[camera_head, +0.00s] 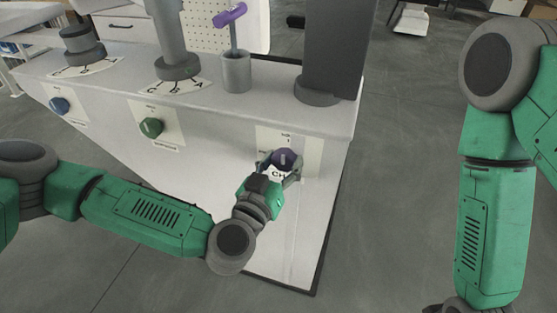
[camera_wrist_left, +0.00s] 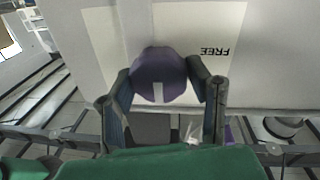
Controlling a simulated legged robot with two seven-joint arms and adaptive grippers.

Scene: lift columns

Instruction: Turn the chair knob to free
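The purple chair knob (camera_head: 284,158) sits on the front face of the white console, on a white label partly hidden by my gripper. My left gripper (camera_head: 280,172) reaches it from the front, with one finger on each side. In the left wrist view the knob (camera_wrist_left: 158,76) fills most of the space between the fingertips of the left gripper (camera_wrist_left: 161,80); firm contact cannot be made out. The knob's white mark points down in that view. The word FREE (camera_wrist_left: 214,51) shows upside down on the label, right of the knob. My right gripper is out of view.
A green knob (camera_head: 151,127) and a blue knob (camera_head: 60,106) sit further left on the console (camera_head: 215,150). Grey columns and a cup-like holder (camera_head: 236,72) with a purple-topped handle (camera_head: 230,15) stand on top. Open floor (camera_head: 400,170) lies to the right.

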